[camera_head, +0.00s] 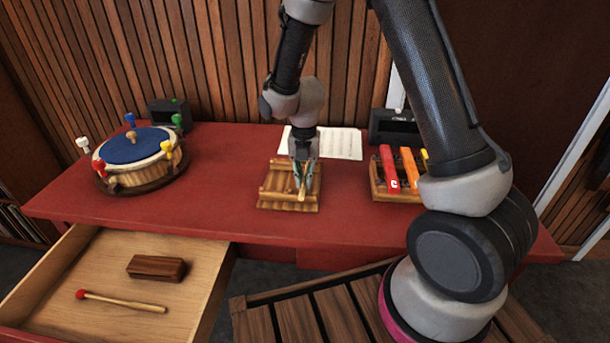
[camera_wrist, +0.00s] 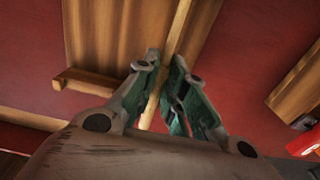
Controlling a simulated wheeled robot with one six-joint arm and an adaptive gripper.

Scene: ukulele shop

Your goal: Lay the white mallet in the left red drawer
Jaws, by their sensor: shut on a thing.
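My gripper (camera_head: 303,182) is over the small wooden rack on the red table. In the wrist view its green-lined fingers (camera_wrist: 167,65) are shut on a thin pale wooden stick (camera_wrist: 179,25), which looks like the handle of the white mallet. A short end of the handle (camera_head: 301,194) shows below the fingers in the head view. No white head can be made out. The handle is over or on the rack; contact is unclear. The left red drawer (camera_head: 205,283) stands open at the lower left. A red-headed mallet (camera_head: 122,301) and a brown wooden block (camera_head: 156,267) lie in it.
The wooden rack (camera_head: 274,190) stands mid-table (camera_head: 222,205). A blue-topped drum (camera_head: 135,148) with coloured pegs is at left. A rack with red and orange bars (camera_head: 407,170) is at right. Sheet paper (camera_head: 343,144) lies behind. The drawer's front and right floor have free room.

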